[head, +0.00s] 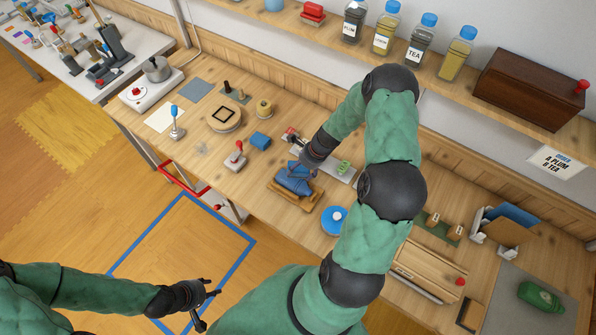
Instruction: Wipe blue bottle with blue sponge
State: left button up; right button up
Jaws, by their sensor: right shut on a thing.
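A blue bottle (292,187) appears to lie on its side on a small wooden cradle (307,205) at the middle of the workbench. My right gripper (303,168) is right above it, shut on a blue piece that looks like the blue sponge (296,167). The gripper and my forearm hide part of both, and I cannot tell whether sponge and bottle touch. My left gripper (209,304) is open and empty, low over the floor in front of the bench.
A round blue-topped thing (334,220) stands right of the cradle. A red-handled tool (236,157) and a blue-handled one (175,122) stand to the left. A shelf behind holds jars (418,43) and a brown box (525,85).

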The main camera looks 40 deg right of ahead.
jog(key=shift+r, duration=0.1)
notch_tip(320, 180, up, 7)
jog(key=p, duration=0.6)
jog(key=shift+p, duration=0.3)
